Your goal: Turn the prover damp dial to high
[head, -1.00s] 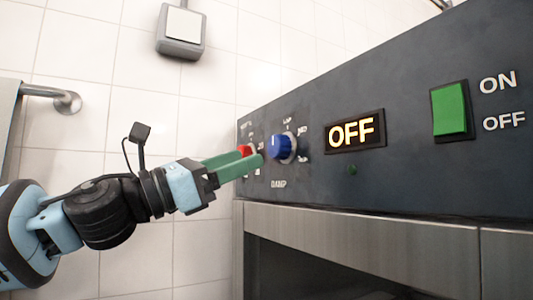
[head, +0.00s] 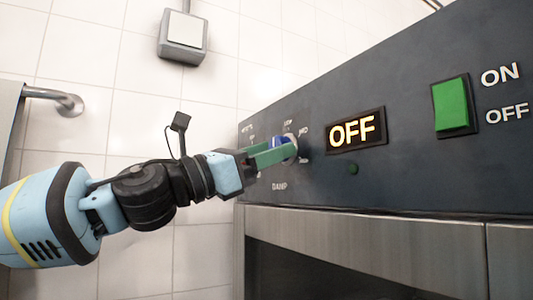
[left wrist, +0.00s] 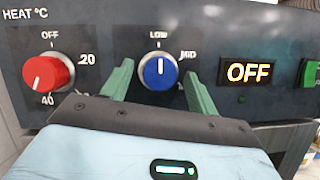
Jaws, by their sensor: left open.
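The blue damp dial (left wrist: 159,73) is on the dark control panel, and its white pointer line points up to LOW in the left wrist view. It also shows partly in the head view (head: 279,142), behind my fingers. My left gripper (head: 274,152) is at the dial. In the left wrist view its green fingers (left wrist: 158,88) are open, one on each side of the dial, with gaps visible between them and the knob. The high mark is hidden behind the right finger. My right gripper is in neither view.
The red heat dial (left wrist: 48,72) is left of the blue dial. A lit OFF display (head: 356,131) and a green ON/OFF switch (head: 452,104) are to the right. A metal front edge (head: 370,240) runs below the panel. A wall box (head: 183,38) hangs behind.

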